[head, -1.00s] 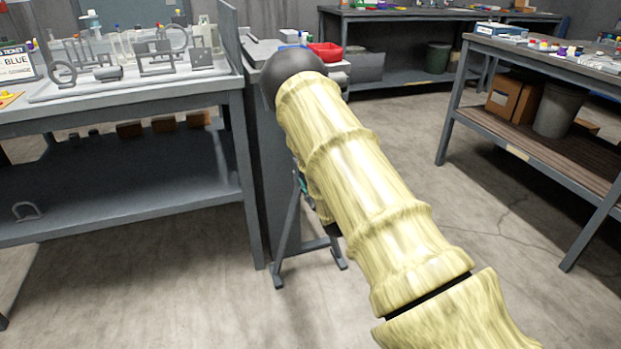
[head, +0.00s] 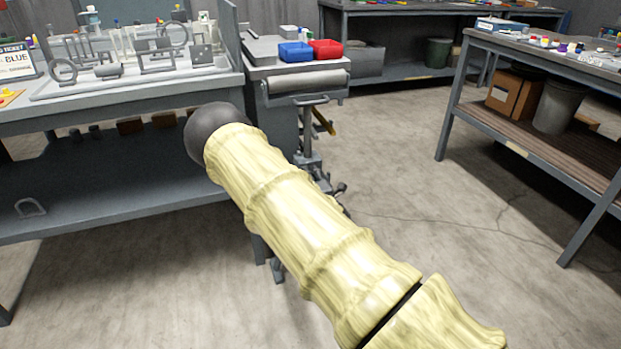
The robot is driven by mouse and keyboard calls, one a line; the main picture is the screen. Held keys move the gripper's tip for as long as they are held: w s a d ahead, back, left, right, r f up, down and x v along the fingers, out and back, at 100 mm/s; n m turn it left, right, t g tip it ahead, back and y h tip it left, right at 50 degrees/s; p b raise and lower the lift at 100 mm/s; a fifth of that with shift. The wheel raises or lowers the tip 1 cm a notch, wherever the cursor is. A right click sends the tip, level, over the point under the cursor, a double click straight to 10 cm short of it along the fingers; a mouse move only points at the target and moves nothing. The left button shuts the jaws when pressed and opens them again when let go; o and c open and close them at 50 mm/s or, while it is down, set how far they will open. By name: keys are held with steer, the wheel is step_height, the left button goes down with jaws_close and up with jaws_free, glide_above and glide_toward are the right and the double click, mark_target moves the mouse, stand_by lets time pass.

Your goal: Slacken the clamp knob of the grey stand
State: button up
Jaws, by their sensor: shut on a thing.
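The grey stand (head: 307,130) is right of centre in the head view, beside the end of the left bench. It has a wide horizontal roller (head: 306,86) on top and an upright post below it. A dark clamp area (head: 309,165) shows partway down the post. A small dark shape at its right may be the knob, but it is too small to tell. My arm in its pale yellow sleeve crosses in front and hides the stand's lower part, except for a foot at lower left. My gripper is not visible; the arm may be hiding it.
A grey bench (head: 110,103) with metal parts stands at left, with a lower shelf. A blue bin (head: 296,51) and a red bin (head: 326,49) sit behind the roller. Another bench (head: 540,150) stands at right. Open concrete floor lies between.

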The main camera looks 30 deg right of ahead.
steer(key=shift+a+f+n, duration=0.1)
steer(key=shift+f+n, duration=0.05)
steer(key=shift+n, duration=0.75)
steer(key=o, duration=1)
steer(key=shift+o, duration=0.2)
steer(key=v, duration=1.2)
